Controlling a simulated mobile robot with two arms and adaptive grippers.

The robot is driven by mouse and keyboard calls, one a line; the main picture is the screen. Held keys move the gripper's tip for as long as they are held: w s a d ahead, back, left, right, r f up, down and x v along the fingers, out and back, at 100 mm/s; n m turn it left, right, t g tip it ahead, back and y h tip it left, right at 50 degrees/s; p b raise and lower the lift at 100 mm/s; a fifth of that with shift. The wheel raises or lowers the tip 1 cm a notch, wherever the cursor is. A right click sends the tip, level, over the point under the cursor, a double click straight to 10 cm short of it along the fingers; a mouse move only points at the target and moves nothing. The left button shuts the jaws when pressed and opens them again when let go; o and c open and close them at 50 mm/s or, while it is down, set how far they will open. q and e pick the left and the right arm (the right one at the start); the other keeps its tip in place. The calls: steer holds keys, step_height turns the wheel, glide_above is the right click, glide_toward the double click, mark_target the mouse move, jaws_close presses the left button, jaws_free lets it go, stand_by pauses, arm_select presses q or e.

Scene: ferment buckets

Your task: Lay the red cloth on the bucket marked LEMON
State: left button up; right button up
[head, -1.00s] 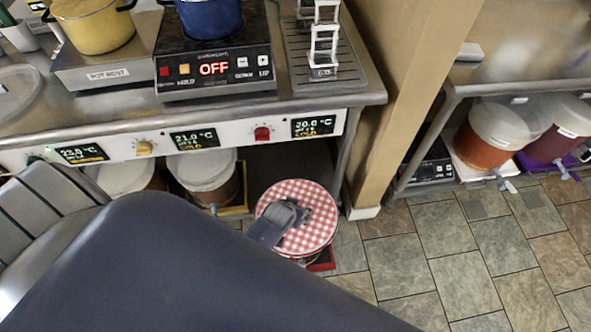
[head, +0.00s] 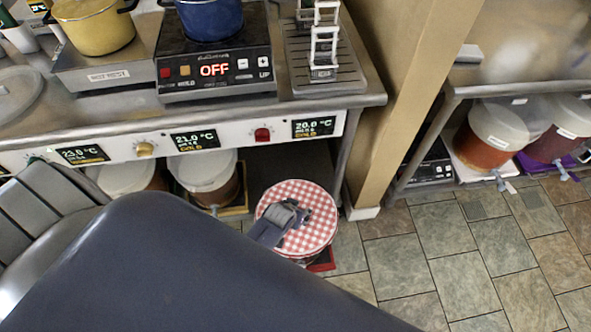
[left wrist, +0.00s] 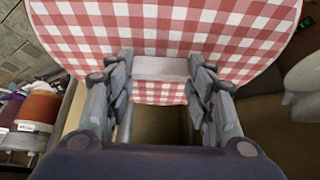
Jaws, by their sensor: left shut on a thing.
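The red-and-white checked cloth (head: 318,204) is a round piece at the lower middle of the head view, at the end of the counter. It also fills the top of the left wrist view (left wrist: 165,28). My left gripper (head: 297,212) is over the cloth; in the left wrist view its fingers (left wrist: 160,68) stand either side of a pale strip at the cloth and are shut on the cloth. The cloth hides nearly all of what is below it, and I cannot read a LEMON mark. My right gripper is not in view.
A red base (head: 322,262) shows under the cloth. A lidded bucket (head: 205,180) stands under the counter to its left. The wooden post (head: 408,100) is to the right. Two more buckets (head: 490,140) (head: 552,143) stand farther right. The tiled floor (head: 480,255) is clear.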

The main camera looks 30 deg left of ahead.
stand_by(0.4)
arm_select(q)
steer(key=o, duration=1.2)
steer(key=shift+c, duration=0.2)
steer(key=o, duration=0.5)
steer(key=shift+o, duration=0.2)
steer(key=shift+r, duration=0.1)
step_height(320, 180, up, 7)
steer(key=p, duration=0.7)
steer(key=shift+p, duration=0.4)
